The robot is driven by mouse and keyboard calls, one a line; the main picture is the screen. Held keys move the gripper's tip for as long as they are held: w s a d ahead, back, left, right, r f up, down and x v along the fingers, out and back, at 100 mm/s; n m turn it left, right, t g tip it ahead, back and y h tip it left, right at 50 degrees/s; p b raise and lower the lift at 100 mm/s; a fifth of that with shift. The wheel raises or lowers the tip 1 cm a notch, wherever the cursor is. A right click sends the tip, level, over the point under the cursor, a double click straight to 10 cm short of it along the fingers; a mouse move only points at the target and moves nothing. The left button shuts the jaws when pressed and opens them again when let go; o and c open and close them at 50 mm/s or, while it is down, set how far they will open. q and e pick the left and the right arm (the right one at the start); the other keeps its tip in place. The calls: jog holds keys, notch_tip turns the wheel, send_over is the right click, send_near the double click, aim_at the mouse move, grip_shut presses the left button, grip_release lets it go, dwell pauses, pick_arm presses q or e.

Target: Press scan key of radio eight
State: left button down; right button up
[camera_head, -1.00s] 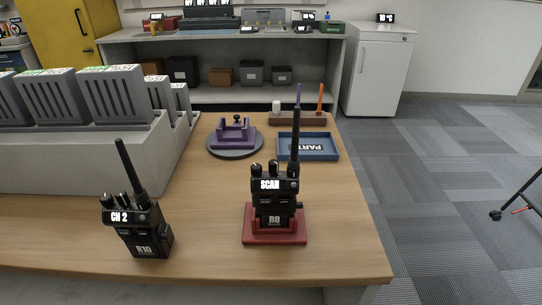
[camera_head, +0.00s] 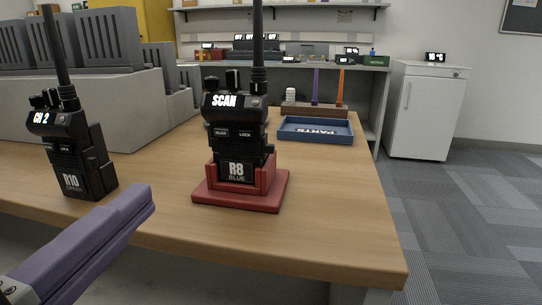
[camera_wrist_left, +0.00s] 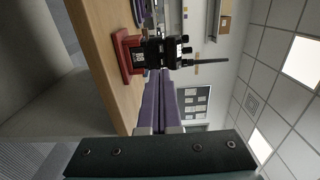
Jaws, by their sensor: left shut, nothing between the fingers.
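Radio eight (camera_head: 237,125), black and labelled R8 BLUE, stands upright in a red cradle (camera_head: 270,190) near the table's front. Its screen reads SCAN. Two small labelled keys show on its front, the scan key (camera_head: 221,133) on the left and the lock key (camera_head: 245,133) on the right. My left gripper (camera_head: 150,199) has purple fingers, shut and empty, in front and left of the cradle, apart from the radio. In the left wrist view the shut fingers (camera_wrist_left: 159,73) point toward radio eight (camera_wrist_left: 165,51), which appears turned sideways. My right gripper is not in view.
Radio R10 (camera_head: 78,150), its screen reading CH 2, stands at the left. A grey rack (camera_head: 135,95) is behind it. A blue parts tray (camera_head: 315,130) and a brown holder with upright sticks (camera_head: 300,109) lie behind right. The table (camera_head: 320,210) is bare right of the cradle.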

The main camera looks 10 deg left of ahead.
pick_arm(q)
jog(key=shift+a+r, duration=0.1)
jog(key=p, duration=0.4)
send_near(215, 133)
jog(key=w, duration=0.5)
jog(key=shift+w, duration=0.95)
